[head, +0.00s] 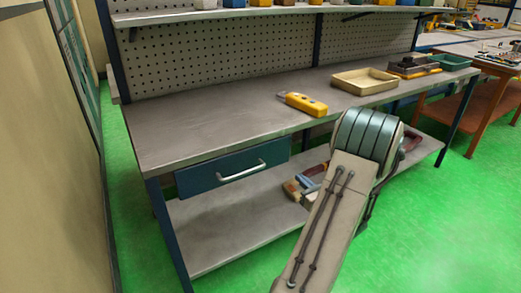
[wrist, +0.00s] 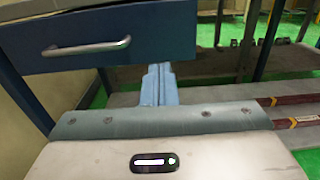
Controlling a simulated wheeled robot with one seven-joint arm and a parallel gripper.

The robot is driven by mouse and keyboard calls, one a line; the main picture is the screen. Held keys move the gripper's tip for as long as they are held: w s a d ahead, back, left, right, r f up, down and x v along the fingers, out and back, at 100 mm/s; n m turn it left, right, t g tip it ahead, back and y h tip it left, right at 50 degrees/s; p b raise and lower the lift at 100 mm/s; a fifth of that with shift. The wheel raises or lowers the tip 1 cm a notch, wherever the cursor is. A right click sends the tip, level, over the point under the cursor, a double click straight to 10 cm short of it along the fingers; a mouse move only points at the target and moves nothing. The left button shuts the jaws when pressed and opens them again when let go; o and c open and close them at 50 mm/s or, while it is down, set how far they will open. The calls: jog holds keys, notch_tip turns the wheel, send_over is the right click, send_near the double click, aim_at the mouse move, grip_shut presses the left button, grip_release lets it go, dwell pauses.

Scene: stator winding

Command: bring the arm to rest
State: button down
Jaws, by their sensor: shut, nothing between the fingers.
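My arm shows in the head view, rising from the bottom edge to a rounded, ribbed joint in front of the workbench (head: 210,115). My gripper is hidden behind my own arm in that view. In the wrist view my gripper (wrist: 157,85) shows as two light blue fingers pressed together, with nothing between them. It points toward the space under the bench, just below and right of the blue drawer (wrist: 75,62) with its metal handle.
The lower shelf (head: 225,232) holds several small items near my arm. The benchtop's left half is bare. Green floor (head: 450,220) is open at right.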

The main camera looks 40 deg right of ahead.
jog(key=w+a+r+n+g+y+p, duration=0.2)
jog(key=w+a+r+n+g+y, duration=0.25)
jog(key=a, duration=0.65)
jog(key=w+a+r+n+g+y+p, duration=0.1)
jog(key=a+r+n+g+y+p, duration=0.25)
jog(key=a+n, duration=0.55)
jog(key=w+a+r+n+g+y+p, duration=0.1)
jog(key=w+a+r+n+y+p, duration=0.15)
jog(key=a+r+n+y, duration=0.65)
jog(key=s+a+r+n+g+h+p, duration=0.1)
jog(key=s+a+n+g+h+p, duration=0.2)
jog(key=a, duration=0.4)
jog(key=s+a+n+g+h, duration=0.3)
jog(key=s+a+g, duration=0.15)
jog(key=a, duration=0.25)
jog(key=s+a+r+n+t+h+p, duration=0.1)
jog(key=s+r+n+h+p, duration=0.4)
jog(key=n, duration=0.5)
notch_tip(320, 180, up, 2)
jog(key=shift+r+t+h, duration=0.25)
jog(key=shift+t+h, duration=0.2)
jog(key=shift+h, duration=0.35)
